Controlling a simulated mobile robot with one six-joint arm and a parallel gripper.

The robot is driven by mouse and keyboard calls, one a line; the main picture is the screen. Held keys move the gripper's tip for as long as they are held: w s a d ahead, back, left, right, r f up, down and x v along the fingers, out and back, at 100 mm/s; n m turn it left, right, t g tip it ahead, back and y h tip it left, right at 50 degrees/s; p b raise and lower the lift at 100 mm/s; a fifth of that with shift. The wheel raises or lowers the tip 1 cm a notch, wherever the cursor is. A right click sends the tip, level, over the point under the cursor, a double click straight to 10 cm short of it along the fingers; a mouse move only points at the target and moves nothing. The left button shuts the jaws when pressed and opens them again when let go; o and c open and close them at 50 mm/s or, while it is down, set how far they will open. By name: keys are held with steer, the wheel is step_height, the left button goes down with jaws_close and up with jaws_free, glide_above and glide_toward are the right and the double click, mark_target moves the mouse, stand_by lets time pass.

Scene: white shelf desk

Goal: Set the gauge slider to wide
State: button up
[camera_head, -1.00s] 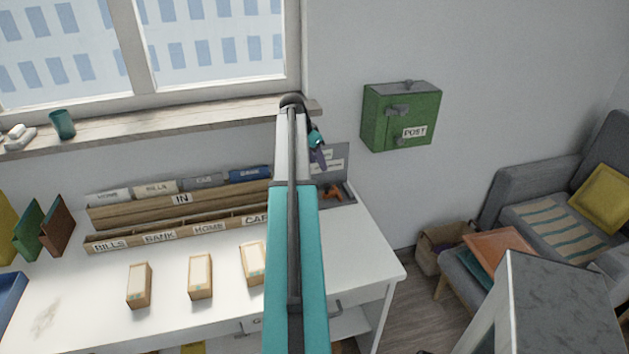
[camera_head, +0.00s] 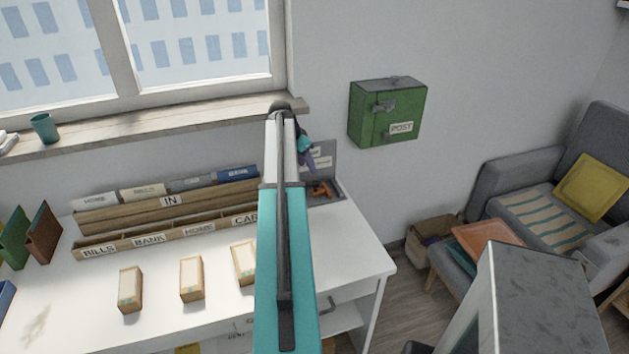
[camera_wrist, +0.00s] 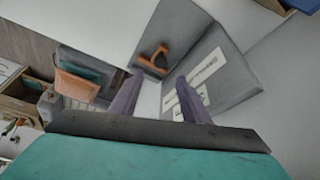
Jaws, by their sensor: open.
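The gauge is a grey fixture at the desk's back right corner, with an upright panel (camera_head: 322,158) carrying white labels and a flat grey base. An orange slider handle (camera_head: 320,189) sits on the base. In the wrist view the orange handle (camera_wrist: 153,60) shows beyond my fingertips, with the label panel (camera_wrist: 225,72) to its right; I cannot read the labels. My gripper (camera_head: 307,160) is just above and left of the handle in the head view. In the wrist view my gripper (camera_wrist: 158,80) is open and empty, its two purple fingers apart from the handle.
The white desk (camera_head: 345,250) bears a wooden sorter (camera_head: 165,215) labelled IN and several small boxes left of my arm. A green POST box (camera_head: 388,113) hangs on the wall to the right. A grey armchair (camera_head: 525,170) and a brown box (camera_head: 433,235) stand right of the desk.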

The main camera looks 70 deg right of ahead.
mark_target(315, 183)
steer(key=shift+p+x, duration=1.45)
steer(key=shift+x, duration=3.85)
steer(key=shift+w, duration=0.1)
jaws_close()
